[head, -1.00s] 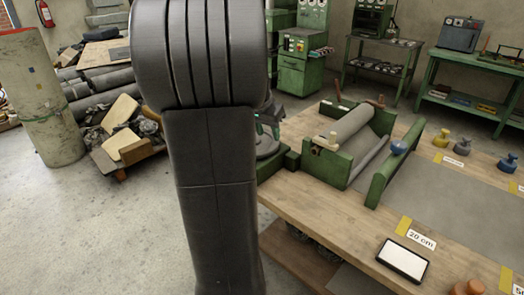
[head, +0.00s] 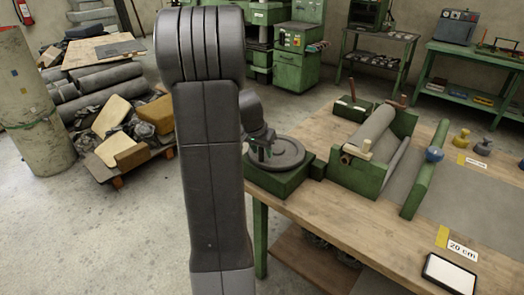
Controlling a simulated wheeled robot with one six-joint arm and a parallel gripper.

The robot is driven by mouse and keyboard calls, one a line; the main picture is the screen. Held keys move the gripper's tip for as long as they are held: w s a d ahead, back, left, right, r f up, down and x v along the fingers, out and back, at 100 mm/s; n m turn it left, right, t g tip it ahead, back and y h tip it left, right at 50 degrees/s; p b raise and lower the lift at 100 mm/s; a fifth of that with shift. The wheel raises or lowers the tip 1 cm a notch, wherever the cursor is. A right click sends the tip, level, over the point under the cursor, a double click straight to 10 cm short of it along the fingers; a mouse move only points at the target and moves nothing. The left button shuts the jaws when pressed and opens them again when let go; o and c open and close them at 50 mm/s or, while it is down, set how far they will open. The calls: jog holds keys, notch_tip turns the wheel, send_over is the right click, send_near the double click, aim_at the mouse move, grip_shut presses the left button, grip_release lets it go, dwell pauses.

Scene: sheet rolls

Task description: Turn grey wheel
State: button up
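The grey wheel (head: 290,154) is a flat dark disc lying on a green block at the left corner of the wooden bench. Its left part is hidden behind my gripper (head: 262,153). My gripper points down over the left side of the wheel, with its dark wrist above and small green finger parts below. The fingertips are small and partly hidden, so I cannot tell whether they are open, shut or touching the wheel. My large dark arm link fills the middle left of the head view.
A green roller frame with a grey roll (head: 371,135) stands right of the wheel on the bench (head: 345,220). A blue knob (head: 434,155) and a white tablet (head: 450,273) are further right. A pallet of rolls and foam blocks (head: 117,147) stands left. Floor between is clear.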

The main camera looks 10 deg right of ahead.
jog(key=shift+w+d+f, duration=0.1)
jog(key=shift+f, duration=0.3)
grip_shut()
